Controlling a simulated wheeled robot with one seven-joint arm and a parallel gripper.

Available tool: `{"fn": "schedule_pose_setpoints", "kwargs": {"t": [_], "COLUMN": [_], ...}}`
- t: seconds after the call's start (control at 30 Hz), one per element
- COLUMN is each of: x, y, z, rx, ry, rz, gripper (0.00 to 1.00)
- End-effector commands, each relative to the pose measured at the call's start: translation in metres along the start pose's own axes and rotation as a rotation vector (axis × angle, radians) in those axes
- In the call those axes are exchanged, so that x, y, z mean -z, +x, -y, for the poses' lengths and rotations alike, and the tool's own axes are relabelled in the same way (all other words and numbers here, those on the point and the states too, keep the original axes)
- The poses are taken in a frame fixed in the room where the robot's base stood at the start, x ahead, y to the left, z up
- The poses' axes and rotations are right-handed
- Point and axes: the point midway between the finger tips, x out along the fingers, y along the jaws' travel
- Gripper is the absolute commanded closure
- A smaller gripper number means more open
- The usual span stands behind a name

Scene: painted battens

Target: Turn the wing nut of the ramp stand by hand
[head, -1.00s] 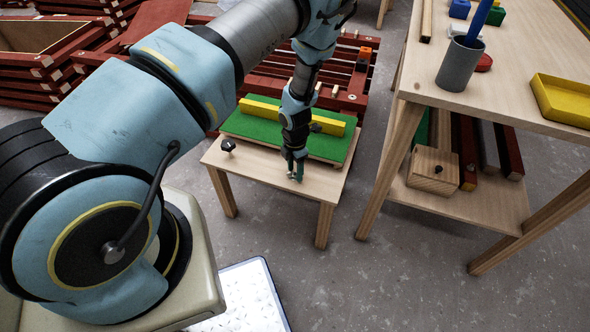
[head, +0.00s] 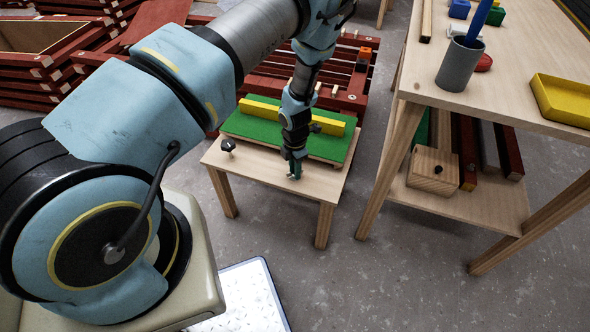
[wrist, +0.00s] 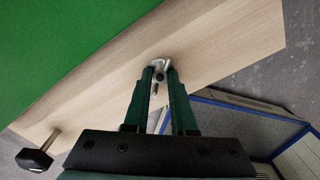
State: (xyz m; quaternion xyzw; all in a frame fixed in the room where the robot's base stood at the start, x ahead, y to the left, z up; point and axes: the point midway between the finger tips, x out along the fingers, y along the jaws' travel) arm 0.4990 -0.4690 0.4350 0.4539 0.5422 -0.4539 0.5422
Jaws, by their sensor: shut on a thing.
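The ramp stand is a low wooden table (head: 270,181) with a green board (head: 333,146) and a yellow bar (head: 262,110) on top. The wing nut (wrist: 159,64) is a small pale metal piece at the stand's front edge, between my fingertips in the wrist view. My gripper (head: 294,173) points down at that edge and is shut on the wing nut; its fingers (wrist: 160,82) sit on either side of it. In the head view the fingers mostly hide the nut.
A taller workbench (head: 510,92) stands to the right, with a lower shelf. Red battens (head: 262,77) lie behind.

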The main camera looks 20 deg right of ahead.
Motion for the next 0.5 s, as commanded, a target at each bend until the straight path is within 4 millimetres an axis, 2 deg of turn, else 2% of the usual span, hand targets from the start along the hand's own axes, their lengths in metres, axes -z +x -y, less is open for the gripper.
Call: {"fn": "schedule_pose_setpoints", "kwargs": {"t": [0.27,0.5], "x": [0.0001,-0.0002], "y": [-0.0001,0.0], "z": [-0.0002,-0.0002], "rx": [0.0,0.0], "ry": [0.023,0.138], "rz": [0.0,0.001], "gripper": [1.0,1.0]}}
